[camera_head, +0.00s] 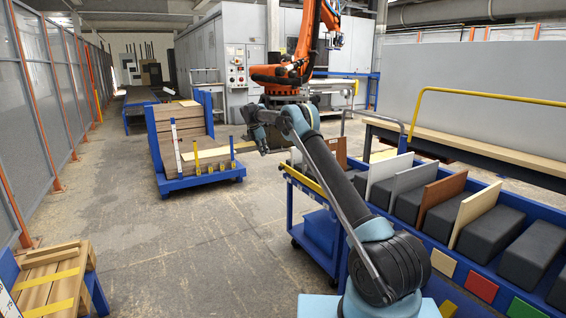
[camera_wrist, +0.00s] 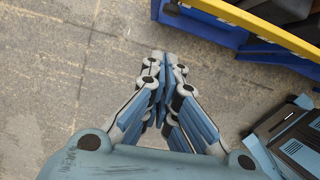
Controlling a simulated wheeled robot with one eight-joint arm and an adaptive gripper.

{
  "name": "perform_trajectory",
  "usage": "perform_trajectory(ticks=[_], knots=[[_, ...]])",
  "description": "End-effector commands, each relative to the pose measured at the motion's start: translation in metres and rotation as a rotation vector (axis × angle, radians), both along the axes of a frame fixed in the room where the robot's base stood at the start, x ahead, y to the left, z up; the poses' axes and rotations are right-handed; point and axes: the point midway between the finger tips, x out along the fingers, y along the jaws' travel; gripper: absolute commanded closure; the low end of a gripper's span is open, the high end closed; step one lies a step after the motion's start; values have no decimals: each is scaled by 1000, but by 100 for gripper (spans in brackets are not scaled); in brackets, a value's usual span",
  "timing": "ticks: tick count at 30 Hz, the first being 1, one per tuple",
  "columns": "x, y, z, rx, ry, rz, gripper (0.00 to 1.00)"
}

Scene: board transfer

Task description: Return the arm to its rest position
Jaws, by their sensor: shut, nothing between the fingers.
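My arm (camera_head: 335,180) reaches up and away from its base at the lower right of the head view. Its far end, with my gripper (camera_head: 262,148), hangs in the air over the floor, left of the blue cart. In the wrist view my gripper (camera_wrist: 165,62) has its fingers drawn together at the tips. Nothing shows between them, and bare concrete floor lies beneath. The gripper is small in the head view, so its fingers are hard to make out there.
A blue rack (camera_head: 445,272) with several upright boards and dark blocks stands right of my arm. A blue cart (camera_head: 200,183) with stacked brown boards stands ahead. An orange robot arm (camera_head: 305,50) is behind. Wooden planks (camera_head: 50,285) lie at lower left. The middle floor is clear.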

Motion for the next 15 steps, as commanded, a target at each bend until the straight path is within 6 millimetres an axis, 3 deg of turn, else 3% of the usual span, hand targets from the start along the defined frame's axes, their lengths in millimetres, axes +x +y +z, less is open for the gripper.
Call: perform_trajectory(ticks=[8, 15], knots=[[-24, -54, 61, 60, -31, -174, 100], [-57, -104, 110, 116, -58, -338, 100]])
